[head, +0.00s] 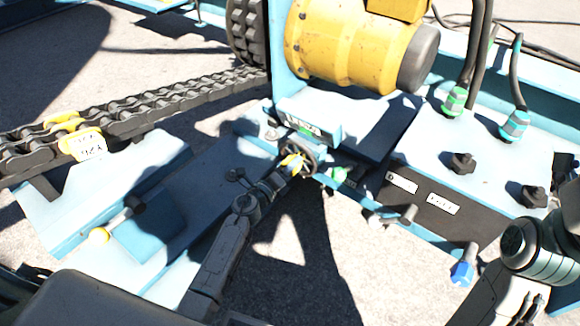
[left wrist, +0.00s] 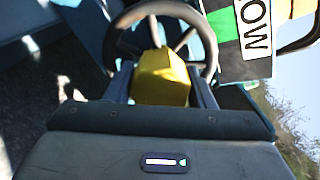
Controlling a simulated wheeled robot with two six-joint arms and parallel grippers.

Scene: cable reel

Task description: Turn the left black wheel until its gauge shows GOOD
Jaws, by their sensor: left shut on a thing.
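The left black wheel (head: 304,152) is a small dark ring with spokes on the blue frame, just below its gauge box (head: 318,134). My left gripper (head: 291,165) is at the wheel's near rim, shut on a yellow block there. In the left wrist view the yellow block (left wrist: 162,78) sits between the fingers against the wheel rim (left wrist: 135,14). The gauge plate (left wrist: 226,55) beside the wheel shows a green patch and letters ending in "OW"; the rest is cut off. The gauge's pointer cannot be made out.
A heavy chain (head: 170,100) with a yellow tag (head: 85,145) runs at the left. A yellow motor (head: 345,45) stands behind the wheel. Black knobs (head: 462,163), cables with teal plugs (head: 515,125) and a blue-tipped lever (head: 463,272) are at the right.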

